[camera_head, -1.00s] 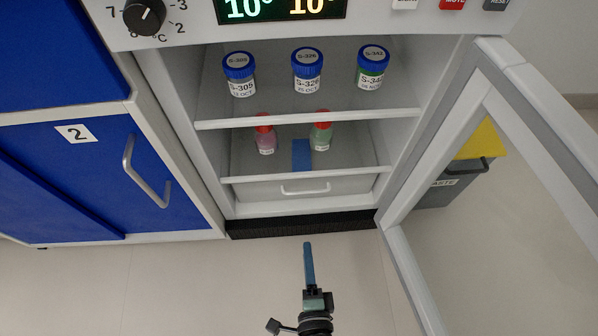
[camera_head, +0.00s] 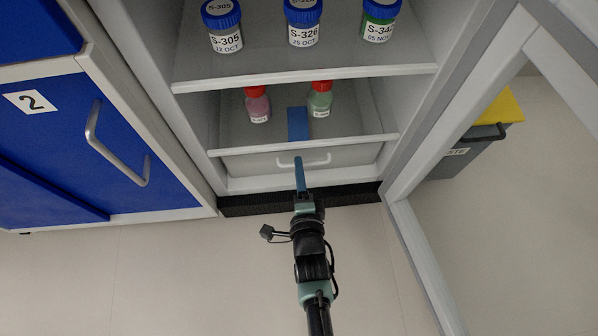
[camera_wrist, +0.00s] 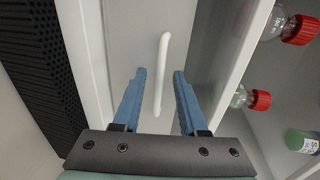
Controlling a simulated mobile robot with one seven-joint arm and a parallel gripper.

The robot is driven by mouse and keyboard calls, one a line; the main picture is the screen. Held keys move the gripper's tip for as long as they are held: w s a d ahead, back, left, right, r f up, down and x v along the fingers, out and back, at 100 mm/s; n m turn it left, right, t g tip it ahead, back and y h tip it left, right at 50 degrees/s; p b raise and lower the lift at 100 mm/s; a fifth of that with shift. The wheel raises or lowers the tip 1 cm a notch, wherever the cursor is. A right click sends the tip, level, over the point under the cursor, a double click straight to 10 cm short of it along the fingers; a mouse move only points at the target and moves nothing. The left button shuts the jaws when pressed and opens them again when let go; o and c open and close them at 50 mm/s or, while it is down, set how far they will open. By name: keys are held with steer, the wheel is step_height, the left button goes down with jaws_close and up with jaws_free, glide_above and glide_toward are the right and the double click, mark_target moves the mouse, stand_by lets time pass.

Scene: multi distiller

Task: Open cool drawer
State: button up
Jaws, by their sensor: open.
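The cool drawer (camera_head: 345,157) is the light grey front at the bottom of the open fridge, and it looks shut. Its white bar handle (camera_head: 318,162) runs level across the front. In the wrist view the handle (camera_wrist: 162,72) looks upright, with its lower end between the two blue fingers. In the wrist view my gripper (camera_wrist: 160,72) is open, with a finger on each side of the handle and a gap to both. Nothing is held.
Several blue-lidded jars (camera_head: 303,25) stand higher up. The open fridge door (camera_head: 425,255) is at the right, a blue cabinet (camera_head: 90,150) at the left.

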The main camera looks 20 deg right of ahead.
steer(key=shift+w+d+f, duration=0.1)
steer(key=shift+w+d, duration=0.05)
steer(key=shift+w, duration=0.3)
jaws_close()
stand_by(1.2)
